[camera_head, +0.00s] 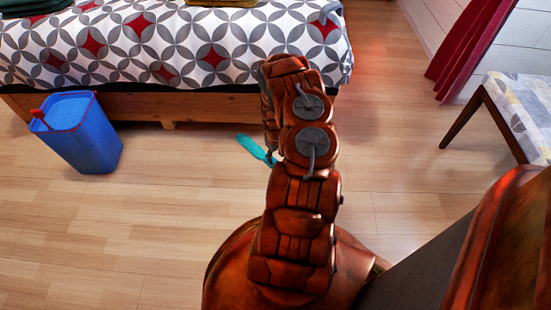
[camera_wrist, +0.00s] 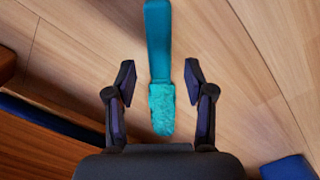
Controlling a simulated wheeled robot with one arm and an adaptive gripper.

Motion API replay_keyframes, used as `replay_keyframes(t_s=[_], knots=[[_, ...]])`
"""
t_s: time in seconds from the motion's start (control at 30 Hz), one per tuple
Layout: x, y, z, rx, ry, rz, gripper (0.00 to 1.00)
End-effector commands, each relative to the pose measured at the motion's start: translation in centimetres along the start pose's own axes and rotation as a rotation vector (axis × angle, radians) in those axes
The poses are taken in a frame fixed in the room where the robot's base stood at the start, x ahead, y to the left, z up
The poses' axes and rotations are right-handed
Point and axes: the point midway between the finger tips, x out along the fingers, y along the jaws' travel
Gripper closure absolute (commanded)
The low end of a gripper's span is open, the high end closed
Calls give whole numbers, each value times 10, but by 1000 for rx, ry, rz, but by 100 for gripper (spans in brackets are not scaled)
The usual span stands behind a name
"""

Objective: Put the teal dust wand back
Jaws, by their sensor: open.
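The teal dust wand (camera_head: 255,149) lies on the wooden floor in front of the bed, partly hidden by my arm in the head view. In the wrist view the wand (camera_wrist: 158,42) runs lengthwise, with its smooth handle at the top and its fluffy end between my fingers. My gripper (camera_wrist: 160,74) is open, with one finger on each side of the wand and a visible gap to both. I cannot tell how high the fingers are above the floor. In the head view my arm hides most of the gripper.
A blue bin (camera_head: 85,140) with a red handle stands at the left by the bed. The bed (camera_head: 170,108) has a wooden base and patterned cover. A cushioned seat (camera_head: 520,105) stands at the right, near a red curtain (camera_head: 470,50). Floor between bed and seat is clear.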

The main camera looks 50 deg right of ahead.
Motion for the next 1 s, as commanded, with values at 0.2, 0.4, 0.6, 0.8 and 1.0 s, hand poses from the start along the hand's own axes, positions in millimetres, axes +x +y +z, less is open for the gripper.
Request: replay_keyframes(t_s=[0.2,0.4,0.6,0.8,1.0], knots=[[-45,0,-1,-1,2,1,47],[-66,0,-1,-2,2,2,47],[-80,-4,-2,-3,-4,3,47],[-130,-26,-10,-9,-35,13,47],[-193,-63,-12,-10,-72,20,47]])
